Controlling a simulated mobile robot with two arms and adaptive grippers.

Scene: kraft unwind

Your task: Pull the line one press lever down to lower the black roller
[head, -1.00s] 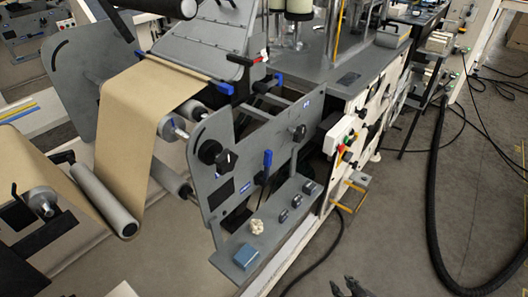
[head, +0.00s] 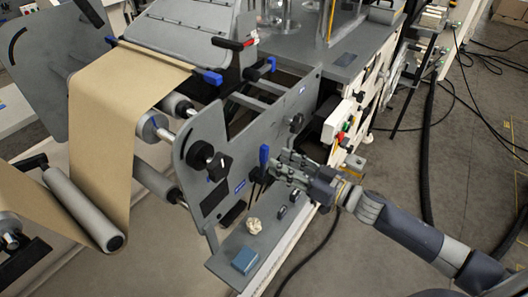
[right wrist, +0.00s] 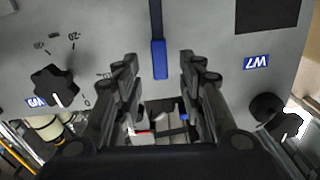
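A lever with a blue handle (head: 264,156) stands upright on the grey side plate (head: 215,140) of the unwind machine. My right gripper (head: 279,165) is at the plate, close to the right of this lever. In the right wrist view the blue handle (right wrist: 159,60) hangs from the top, between the two open fingers of my right gripper (right wrist: 157,62). I see no contact between fingers and handle. I cannot pick out the black roller with certainty; a dark cylinder (head: 92,12) is at the top left. My left gripper is not in view.
A black knob (right wrist: 54,87) with a scale and another black knob (right wrist: 268,108) flank the fingers. A ledge (head: 232,246) below holds a blue box (head: 245,260) and a crumpled pale lump (head: 254,225). Brown paper web (head: 115,120) runs at the left.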

